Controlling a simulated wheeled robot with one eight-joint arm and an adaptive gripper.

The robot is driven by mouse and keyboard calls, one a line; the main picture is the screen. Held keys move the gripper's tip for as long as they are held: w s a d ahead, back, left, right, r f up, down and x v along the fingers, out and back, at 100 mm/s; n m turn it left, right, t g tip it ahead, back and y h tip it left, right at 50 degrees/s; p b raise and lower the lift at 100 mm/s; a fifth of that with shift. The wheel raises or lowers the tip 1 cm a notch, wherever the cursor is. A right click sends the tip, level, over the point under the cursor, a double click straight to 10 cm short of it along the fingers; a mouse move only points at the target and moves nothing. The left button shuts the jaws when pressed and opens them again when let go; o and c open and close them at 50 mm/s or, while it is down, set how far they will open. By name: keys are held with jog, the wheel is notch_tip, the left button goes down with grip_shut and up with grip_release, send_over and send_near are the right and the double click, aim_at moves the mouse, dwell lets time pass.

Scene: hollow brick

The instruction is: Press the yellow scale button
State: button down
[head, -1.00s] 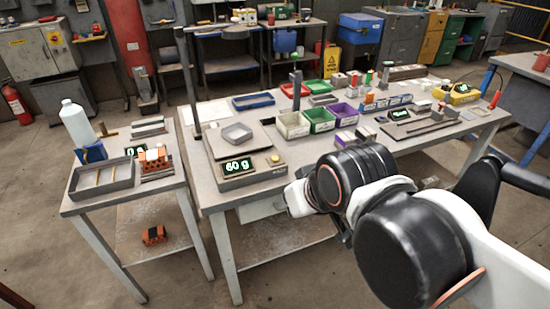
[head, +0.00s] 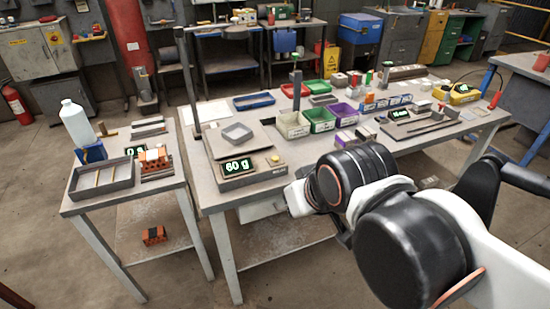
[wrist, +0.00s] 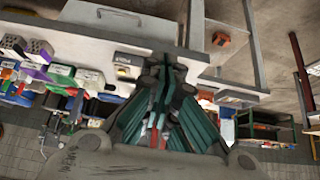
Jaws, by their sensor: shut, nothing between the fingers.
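The yellow button (head: 275,159) is on the right front of the grey scale (head: 250,180). The scale's lit display (head: 238,166) reads 60 g. A grey hollow tray-like piece (head: 237,133) rests on the scale's plate. In the head view my gripper is hidden behind my arm, which reaches in from the right, with the arm's visible end right of and below the scale. In the wrist view my gripper (wrist: 168,82) has its dark teal fingers together and empty.
A thin dark post (head: 188,80) stands at the main table's left edge. Green (head: 318,121) and purple (head: 345,112) bins stand right of the scale. A side table on the left holds a white bottle (head: 76,122) and a grey tray (head: 100,180). An orange brick (head: 154,235) lies on its lower shelf.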

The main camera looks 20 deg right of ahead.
jog(key=w+r+m+p, duration=0.2)
jog(key=w+r, duration=0.1)
jog(key=w, duration=0.6)
jog(key=m+t+y+p, duration=0.1)
jog(key=m+t+p, duration=0.15)
jog(key=m, duration=0.35)
send_over(278, 157)
notch_tip(278, 157, down, 5)
jog(key=shift+r+g, duration=0.15)
jog(key=shift+g, duration=0.1)
notch_tip(278, 157, down, 9)
jog(key=b, duration=0.6)
dwell(0.8)
jog(key=shift+s+f+b, duration=0.1)
jog(key=shift+f+b, duration=0.25)
